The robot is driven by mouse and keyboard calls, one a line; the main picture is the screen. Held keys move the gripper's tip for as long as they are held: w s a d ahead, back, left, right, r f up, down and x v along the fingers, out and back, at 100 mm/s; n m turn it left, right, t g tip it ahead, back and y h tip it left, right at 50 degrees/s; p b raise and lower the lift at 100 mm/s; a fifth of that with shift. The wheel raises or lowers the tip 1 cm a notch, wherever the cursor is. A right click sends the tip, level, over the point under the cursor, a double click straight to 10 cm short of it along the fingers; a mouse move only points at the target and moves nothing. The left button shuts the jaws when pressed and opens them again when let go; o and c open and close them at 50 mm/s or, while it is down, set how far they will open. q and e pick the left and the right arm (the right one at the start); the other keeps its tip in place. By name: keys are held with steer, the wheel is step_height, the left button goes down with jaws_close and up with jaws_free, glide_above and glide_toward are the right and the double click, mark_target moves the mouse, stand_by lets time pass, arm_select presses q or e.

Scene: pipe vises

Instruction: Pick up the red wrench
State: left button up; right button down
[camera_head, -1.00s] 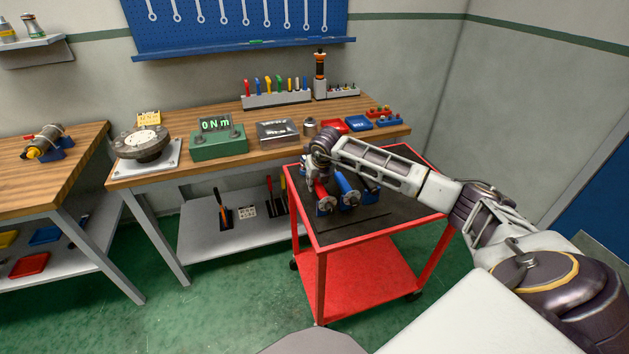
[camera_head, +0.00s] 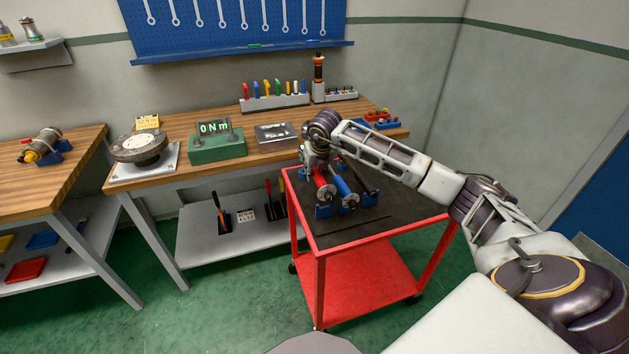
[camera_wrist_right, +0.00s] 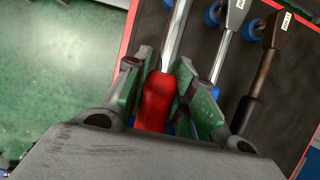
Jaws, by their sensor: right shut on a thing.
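The red wrench has a red handle (camera_head: 319,181) at the left of the row on the red cart. In the right wrist view its red grip (camera_wrist_right: 156,101) lies between the fingers, with a chrome shaft running up the picture. My right gripper (camera_wrist_right: 158,82) is shut on this handle; in the head view the gripper (camera_head: 314,162) comes down over the wrench from above. The wrench's far end is hidden in the head view. Whether it is clear of its holder cannot be told. My left gripper is not in view.
A blue-handled wrench (camera_head: 345,187) and a dark-handled wrench (camera_head: 361,179) lie close to its right. The cart's dark top (camera_head: 390,212) has free room at the front right. The wooden workbench (camera_head: 255,166) stands behind, with a green torque display (camera_head: 217,146).

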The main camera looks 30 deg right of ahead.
steer(key=shift+r, duration=2)
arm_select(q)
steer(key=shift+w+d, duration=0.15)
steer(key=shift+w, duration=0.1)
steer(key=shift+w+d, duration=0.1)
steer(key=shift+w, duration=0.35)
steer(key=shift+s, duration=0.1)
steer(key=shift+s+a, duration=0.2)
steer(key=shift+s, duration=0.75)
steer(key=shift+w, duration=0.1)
